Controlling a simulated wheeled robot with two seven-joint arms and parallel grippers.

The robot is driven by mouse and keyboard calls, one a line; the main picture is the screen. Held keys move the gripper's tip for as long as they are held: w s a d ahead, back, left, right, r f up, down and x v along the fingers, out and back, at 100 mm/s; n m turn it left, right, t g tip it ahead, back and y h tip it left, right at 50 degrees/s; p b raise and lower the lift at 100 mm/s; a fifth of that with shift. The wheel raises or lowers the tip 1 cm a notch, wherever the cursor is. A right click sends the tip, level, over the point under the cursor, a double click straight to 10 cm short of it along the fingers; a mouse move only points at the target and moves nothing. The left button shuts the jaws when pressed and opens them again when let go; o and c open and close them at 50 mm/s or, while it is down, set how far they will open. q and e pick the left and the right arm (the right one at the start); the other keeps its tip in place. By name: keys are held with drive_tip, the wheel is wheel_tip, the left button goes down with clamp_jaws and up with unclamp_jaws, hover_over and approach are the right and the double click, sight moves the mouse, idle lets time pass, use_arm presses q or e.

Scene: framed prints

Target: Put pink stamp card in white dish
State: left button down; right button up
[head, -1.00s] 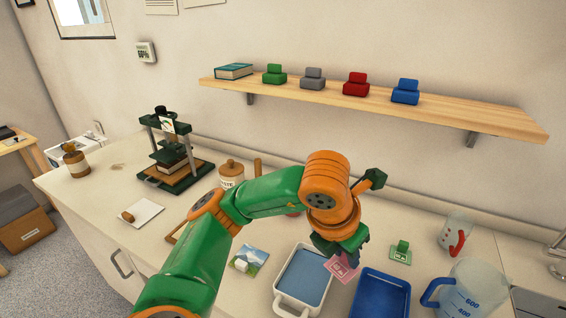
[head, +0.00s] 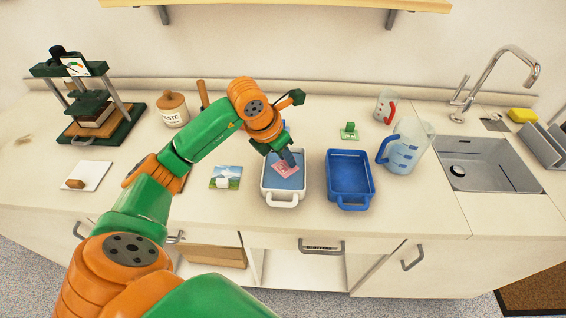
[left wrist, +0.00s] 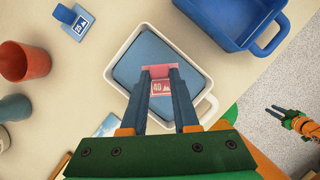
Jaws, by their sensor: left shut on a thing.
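The pink stamp card (head: 285,170), marked 40 in the left wrist view (left wrist: 160,87), is held by its pink grip between the fingers of my left gripper (head: 291,159). The fingers show shut on it in the left wrist view (left wrist: 160,74). The card is over the blue inside of the white dish (head: 282,197), within its rim. I cannot tell whether it touches the surface there. The dish also shows in the left wrist view (left wrist: 113,75). My right gripper (left wrist: 274,111) is in the left wrist view only, off to the right, its fingers apart and empty.
A blue tray (head: 352,203) stands right of the dish. A green stamp card (head: 349,132), a clear jug (head: 405,148) and a sink (head: 490,165) lie further right. A landscape picture (head: 226,177) is left of the dish. A blue stamp card (left wrist: 75,20) shows in the wrist view.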

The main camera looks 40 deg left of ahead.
sight(285, 165)
use_arm(q)
drive_tip(key=f, duration=0.2)
drive_tip(key=f+p, duration=0.1)
drive_tip(key=shift+w+a+f, duration=0.15)
drive_tip(key=shift+w+f, duration=0.1)
drive_tip(key=shift+f, duration=0.15)
drive_tip(key=shift+s+f, duration=0.1)
drive_tip(key=c, duration=1.1)
unclamp_jaws()
drive_tip(key=shift+f, duration=0.1)
drive_tip(key=o, duration=0.4)
drive_tip(key=shift+r, duration=0.3)
drive_tip(key=v, duration=1.1)
drive_tip(key=shift+s+a+r, duration=0.1)
drive_tip(key=shift+s+r, duration=0.1)
drive_tip(key=shift+r, duration=0.15)
